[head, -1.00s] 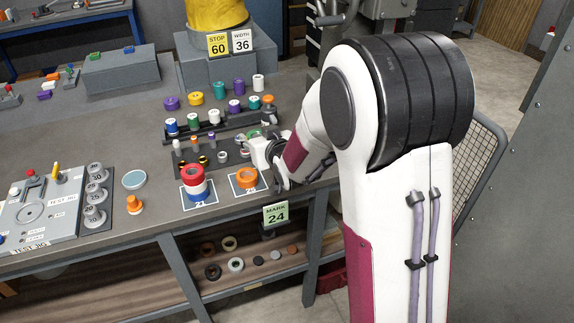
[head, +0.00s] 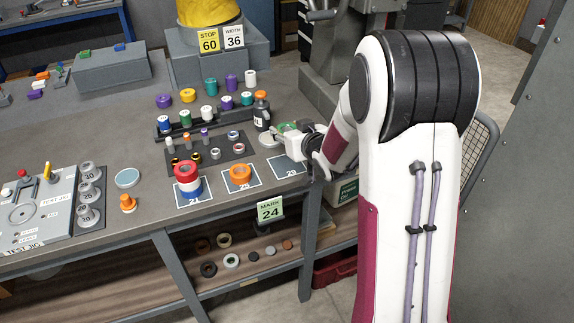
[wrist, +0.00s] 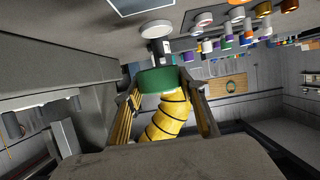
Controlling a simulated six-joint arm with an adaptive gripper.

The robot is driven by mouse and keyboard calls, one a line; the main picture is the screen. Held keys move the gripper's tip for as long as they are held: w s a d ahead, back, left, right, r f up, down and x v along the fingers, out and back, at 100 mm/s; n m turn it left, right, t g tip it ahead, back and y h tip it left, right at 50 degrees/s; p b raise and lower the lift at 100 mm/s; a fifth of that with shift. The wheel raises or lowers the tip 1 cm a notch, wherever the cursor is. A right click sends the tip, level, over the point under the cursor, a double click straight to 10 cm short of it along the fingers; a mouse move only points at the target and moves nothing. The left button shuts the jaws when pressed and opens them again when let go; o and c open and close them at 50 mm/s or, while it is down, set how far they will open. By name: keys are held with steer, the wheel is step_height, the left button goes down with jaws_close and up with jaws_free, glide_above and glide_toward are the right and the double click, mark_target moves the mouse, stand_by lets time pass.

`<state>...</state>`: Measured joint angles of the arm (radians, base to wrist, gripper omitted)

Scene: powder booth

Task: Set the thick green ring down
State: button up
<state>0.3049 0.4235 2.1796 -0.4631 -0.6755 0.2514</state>
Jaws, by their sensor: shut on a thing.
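My gripper (head: 297,133) is at the right end of the bench, shut on the thick green ring (wrist: 157,82). In the wrist view the ring sits between the two fingertips (wrist: 160,90). In the head view only a little of the green ring (head: 284,128) shows, at the left end of my gripper. The ring appears to be above the bench, just behind an empty white-edged card (head: 288,171). The exact height cannot be told.
Left of the empty card, an orange ring (head: 239,174) lies on one card and a red, white and blue stack (head: 188,178) on another. A black bottle (head: 262,112) and a pale disc (head: 270,140) stand behind. The bench edge is close.

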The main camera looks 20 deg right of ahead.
glide_above(287, 166)
steer(key=shift+w+d+f, duration=0.1)
steer(key=shift+f, duration=1.45)
steer(key=shift+w+f, duration=0.1)
steer(key=shift+f, duration=1.45)
steer(key=shift+f, duration=0.1)
steer(key=shift+f, duration=1.75)
steer(key=shift+f, duration=0.15)
steer(key=o, duration=1.3)
steer(key=shift+s, duration=0.15)
